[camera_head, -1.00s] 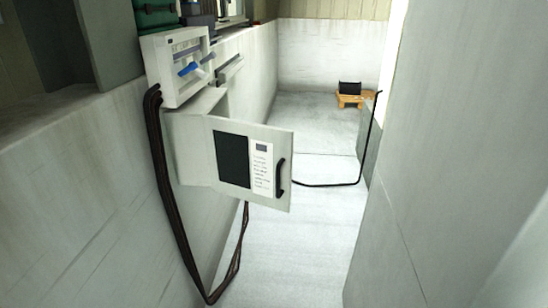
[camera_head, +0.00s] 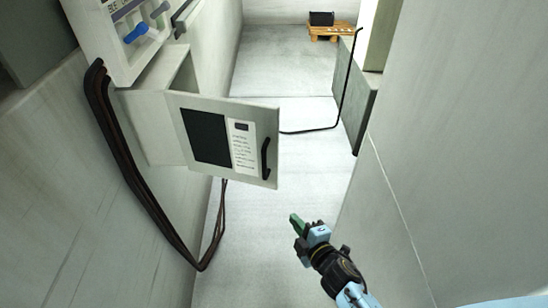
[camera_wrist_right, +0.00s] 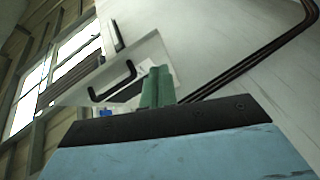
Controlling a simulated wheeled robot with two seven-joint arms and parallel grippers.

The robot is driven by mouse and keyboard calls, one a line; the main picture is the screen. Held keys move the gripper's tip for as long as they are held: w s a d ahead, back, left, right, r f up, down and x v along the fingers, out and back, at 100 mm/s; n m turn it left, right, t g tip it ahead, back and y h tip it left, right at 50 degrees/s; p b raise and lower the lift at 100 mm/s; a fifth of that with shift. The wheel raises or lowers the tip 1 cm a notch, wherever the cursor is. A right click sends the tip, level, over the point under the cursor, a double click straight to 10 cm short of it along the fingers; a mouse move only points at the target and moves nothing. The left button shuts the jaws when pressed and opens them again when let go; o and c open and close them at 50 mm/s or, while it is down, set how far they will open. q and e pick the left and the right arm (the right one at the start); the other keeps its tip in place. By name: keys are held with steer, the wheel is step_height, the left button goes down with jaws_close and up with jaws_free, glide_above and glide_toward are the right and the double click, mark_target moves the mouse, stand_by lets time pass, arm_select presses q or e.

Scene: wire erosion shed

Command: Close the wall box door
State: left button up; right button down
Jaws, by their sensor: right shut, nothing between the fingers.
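The wall box (camera_head: 178,72) is mounted on the left wall, and its door (camera_head: 178,115) stands open, swung out into the passage. The door's near face carries a dark panel, a white label and a black handle (camera_head: 265,158) at its right edge. My right gripper (camera_head: 296,221) is below and to the right of the door, apart from it. Its green fingers are shut and empty. In the right wrist view the green fingers (camera_wrist_right: 157,87) show in front, with the door's black handle (camera_wrist_right: 112,82) to their left. My left gripper is not in view.
Dark cables (camera_head: 135,180) hang in a loop along the left wall. A large pale wall or panel (camera_head: 450,130) bounds the right side. The floor between is mostly clear, with a small wooden pallet (camera_head: 330,31) far back.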

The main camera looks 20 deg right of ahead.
mark_target(274, 165)
step_height(274, 165, up, 10)
steer(key=w+n+t+y, duration=0.1)
steer(key=w+n+t, duration=0.1)
steer(key=w+n, duration=0.15)
steer(key=x, duration=0.9)
steer(key=shift+a+r+p, duration=0.3)
steer(key=shift+a+r, duration=0.05)
steer(key=shift+w+n, duration=0.15)
steer(key=shift+n, duration=0.1)
